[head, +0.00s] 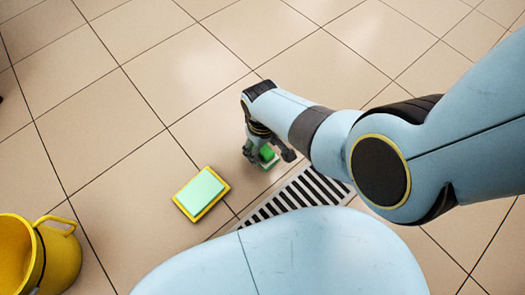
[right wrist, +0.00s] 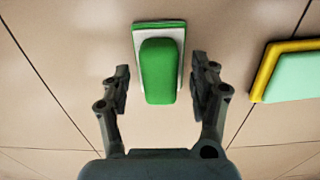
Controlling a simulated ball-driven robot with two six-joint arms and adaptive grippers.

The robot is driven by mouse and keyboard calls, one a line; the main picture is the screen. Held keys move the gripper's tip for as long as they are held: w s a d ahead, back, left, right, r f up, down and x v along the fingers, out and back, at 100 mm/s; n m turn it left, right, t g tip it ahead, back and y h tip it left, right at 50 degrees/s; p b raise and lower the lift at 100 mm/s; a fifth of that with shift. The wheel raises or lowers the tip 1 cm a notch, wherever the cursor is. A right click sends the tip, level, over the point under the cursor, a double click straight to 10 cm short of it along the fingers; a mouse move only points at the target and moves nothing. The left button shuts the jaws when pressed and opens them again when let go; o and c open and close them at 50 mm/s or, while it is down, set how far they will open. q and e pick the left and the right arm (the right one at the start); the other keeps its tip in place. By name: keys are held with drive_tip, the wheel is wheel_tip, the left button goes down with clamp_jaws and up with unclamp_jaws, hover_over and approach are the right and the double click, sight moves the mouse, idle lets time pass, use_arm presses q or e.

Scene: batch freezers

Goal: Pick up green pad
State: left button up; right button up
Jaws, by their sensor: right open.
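The green pad (right wrist: 158,70), with a raised bright green block on a pale layer with a green edge, lies on the floor tiles. In the right wrist view it sits between the two spread fingers of my right gripper (right wrist: 160,80), with a gap on either side. In the head view the green pad (head: 267,152) is partly hidden by my right gripper (head: 268,157), which is open and reaches down over it. I cannot tell how high the fingertips are above the floor. My left gripper is not in view.
A yellow-edged pad with a mint top (head: 201,192) lies left of the green pad, apart from it; it also shows at the right in the wrist view (right wrist: 295,75). A slotted floor drain (head: 292,198) is close by. A yellow bucket (head: 62,262) stands lower left.

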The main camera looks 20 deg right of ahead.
drive_tip(key=c, duration=1.3)
drive_tip(key=shift+o, duration=0.2)
drive_tip(key=shift+r, duration=0.1)
